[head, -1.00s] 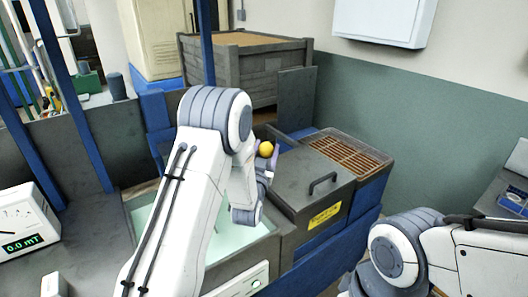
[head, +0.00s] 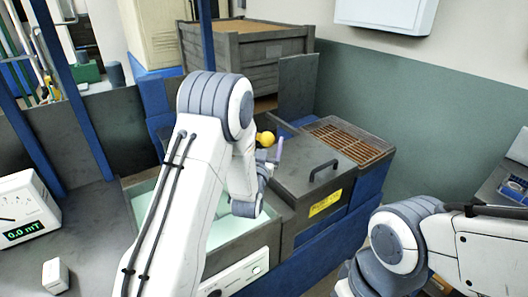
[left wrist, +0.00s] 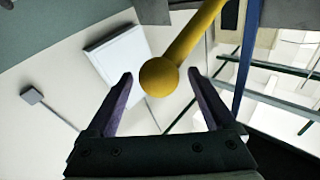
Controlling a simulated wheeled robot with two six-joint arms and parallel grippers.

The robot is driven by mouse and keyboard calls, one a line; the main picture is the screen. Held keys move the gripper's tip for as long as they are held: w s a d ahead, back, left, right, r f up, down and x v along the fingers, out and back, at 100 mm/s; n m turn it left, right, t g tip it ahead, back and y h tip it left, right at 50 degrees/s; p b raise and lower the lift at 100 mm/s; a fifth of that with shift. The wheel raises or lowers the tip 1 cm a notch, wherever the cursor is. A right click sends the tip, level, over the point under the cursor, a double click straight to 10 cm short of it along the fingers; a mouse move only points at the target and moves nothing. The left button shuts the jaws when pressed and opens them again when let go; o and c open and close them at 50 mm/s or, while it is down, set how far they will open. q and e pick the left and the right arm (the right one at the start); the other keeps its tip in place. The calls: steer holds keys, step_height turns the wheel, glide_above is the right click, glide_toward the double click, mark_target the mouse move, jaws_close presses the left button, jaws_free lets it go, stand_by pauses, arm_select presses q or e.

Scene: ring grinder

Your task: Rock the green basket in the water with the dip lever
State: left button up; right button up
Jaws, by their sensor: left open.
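The dip lever ends in a yellow ball knob (head: 265,138), which shows beside my left gripper (head: 277,152) above the tank. In the left wrist view the knob (left wrist: 158,78) lies between the two open purple fingertips (left wrist: 160,72), with gaps on both sides. A yellow rod (left wrist: 198,32) runs from it to the upper right. Pale green water (head: 228,232) fills the tank, partly covered by my left arm. I cannot make out the green basket in the water. My right arm is at the lower right, its gripper outside the picture.
A dark lidded box with a handle (head: 318,168) stands right of the tank, beside a brown grate (head: 348,139). A large grey crate (head: 247,57) stands behind.

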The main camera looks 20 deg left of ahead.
arm_select(q)
steer(key=s, duration=0.2)
steer(key=s+f+b, duration=0.1)
steer(key=s, duration=0.1)
steer(key=s+b, duration=0.1)
steer(key=s, duration=0.1)
steer(key=shift+s+d+f, duration=0.3)
steer(key=shift+s, duration=0.1)
steer(key=s+p, duration=0.2)
steer(key=p, duration=0.1)
steer(key=shift+s+d+p, duration=0.15)
steer(key=shift+s+p, duration=0.15)
steer(key=shift+s, duration=0.1)
